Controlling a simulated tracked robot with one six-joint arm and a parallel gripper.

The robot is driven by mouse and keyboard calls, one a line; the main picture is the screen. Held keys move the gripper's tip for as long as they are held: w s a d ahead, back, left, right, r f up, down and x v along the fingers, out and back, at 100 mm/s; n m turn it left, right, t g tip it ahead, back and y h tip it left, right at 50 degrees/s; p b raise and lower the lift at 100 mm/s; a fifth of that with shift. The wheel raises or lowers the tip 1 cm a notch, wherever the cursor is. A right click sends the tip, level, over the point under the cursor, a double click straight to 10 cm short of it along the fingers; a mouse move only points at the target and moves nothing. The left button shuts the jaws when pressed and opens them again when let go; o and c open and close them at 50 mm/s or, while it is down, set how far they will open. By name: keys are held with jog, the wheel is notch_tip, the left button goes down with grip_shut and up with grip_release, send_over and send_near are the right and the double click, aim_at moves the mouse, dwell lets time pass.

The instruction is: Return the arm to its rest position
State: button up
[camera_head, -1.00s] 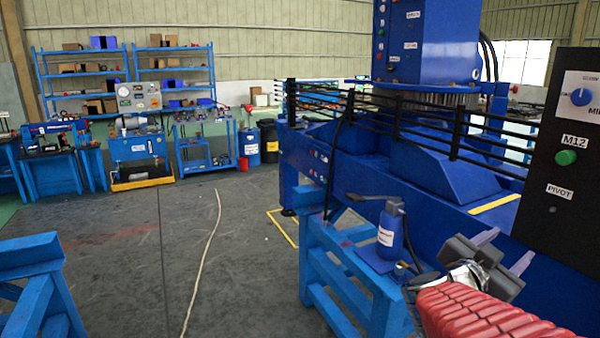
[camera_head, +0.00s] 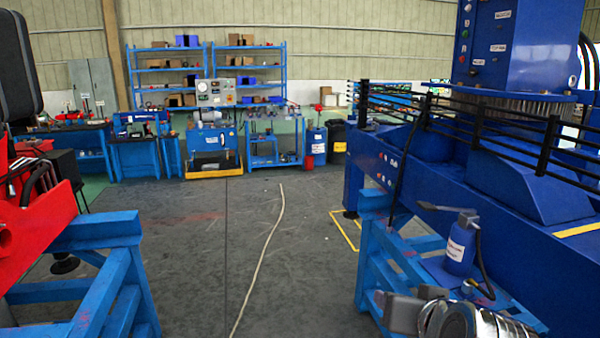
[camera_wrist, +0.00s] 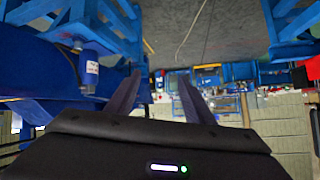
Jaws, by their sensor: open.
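My gripper (camera_wrist: 157,97) shows in the wrist view with its two dark fingers spread and nothing between them. In the head view only part of my arm's end, a grey block and shiny metal wrist, shows at the bottom right, in front of the blue stand; the fingertips cannot be made out there. The wrist view is upside down, with the floor at the top and the back wall at the bottom. A blue bottle-shaped hand pump (camera_head: 461,245) stands upright on the right-hand blue stand (camera_head: 372,262), just beyond my wrist. It also shows in the wrist view (camera_wrist: 90,68).
A large blue crane base (camera_head: 420,185) with black rails fills the right. A red machine (camera_head: 40,215) and another blue stand (camera_head: 100,235) are at the left. Open floor with a pale cable (camera_head: 268,240) lies between. Shelves (camera_head: 165,75) and benches line the back.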

jog(key=s+a+f+n+g, duration=0.1)
jog(key=s+f+g, duration=0.1)
jog(key=s, duration=0.4)
jog(key=s+a+f+n+g, duration=0.1)
jog(key=s+f+g, duration=0.2)
jog(key=s, duration=0.4)
jog(key=shift+a+f+g, duration=0.25)
jog(key=shift+f+g, duration=0.05)
jog(key=shift+f, duration=0.4)
jog(key=shift+c, duration=0.5)
